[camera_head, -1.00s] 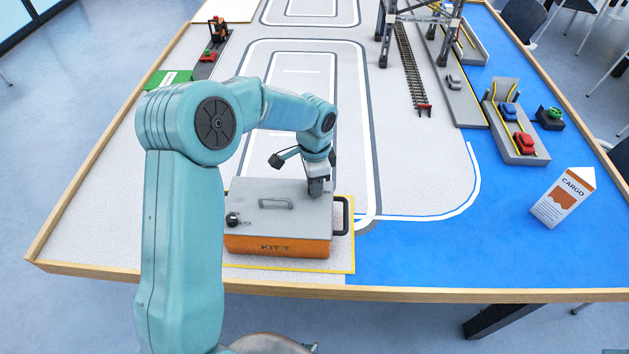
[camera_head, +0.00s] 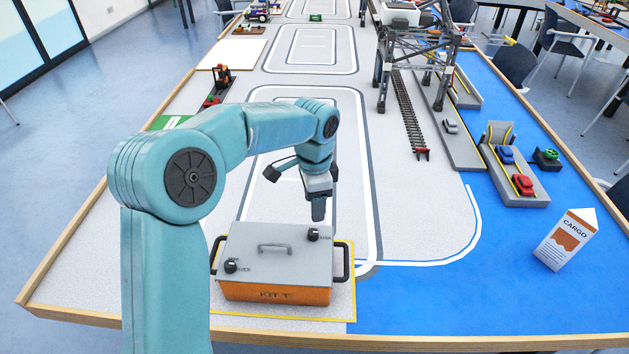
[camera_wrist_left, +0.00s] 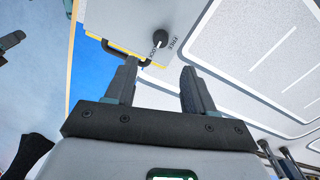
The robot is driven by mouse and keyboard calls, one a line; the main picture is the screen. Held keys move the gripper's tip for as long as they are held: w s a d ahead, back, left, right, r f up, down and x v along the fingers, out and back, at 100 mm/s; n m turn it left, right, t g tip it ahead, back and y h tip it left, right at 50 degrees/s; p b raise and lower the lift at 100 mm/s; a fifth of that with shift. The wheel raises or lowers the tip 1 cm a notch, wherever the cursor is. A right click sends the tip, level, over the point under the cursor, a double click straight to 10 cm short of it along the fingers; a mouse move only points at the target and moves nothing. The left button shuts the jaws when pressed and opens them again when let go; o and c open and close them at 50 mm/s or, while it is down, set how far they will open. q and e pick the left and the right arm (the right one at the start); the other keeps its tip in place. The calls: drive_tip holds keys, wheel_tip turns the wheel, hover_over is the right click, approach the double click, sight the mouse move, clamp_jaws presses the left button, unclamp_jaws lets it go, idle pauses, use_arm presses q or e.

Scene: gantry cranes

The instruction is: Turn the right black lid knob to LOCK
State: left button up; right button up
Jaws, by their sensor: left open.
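The orange kit box (camera_head: 275,291) has a grey lid with a middle handle and a black knob near each of two corners. The right black lid knob (camera_head: 313,234) stands uncovered near the lid's back right corner; the left knob (camera_head: 231,265) is at the front left. My left gripper (camera_head: 318,215) hangs above the right knob, apart from it. In the left wrist view, the knob (camera_wrist_left: 160,37) shows beyond the open, empty fingers (camera_wrist_left: 158,80), with FREE and LOCK printed beside it. Its exact pointing is too small to tell. My right gripper is out of view.
Black side handles (camera_head: 346,262) stick out from the box, which sits inside a yellow outline. A CARGO carton (camera_head: 566,240) stands on the blue area at right. Rails (camera_head: 408,115) and a crane frame (camera_head: 425,50) are farther back. The blue table area between box and carton is clear.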

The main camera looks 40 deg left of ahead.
use_arm(q)
wheel_tip(320, 180, up, 7)
idle(0.8)
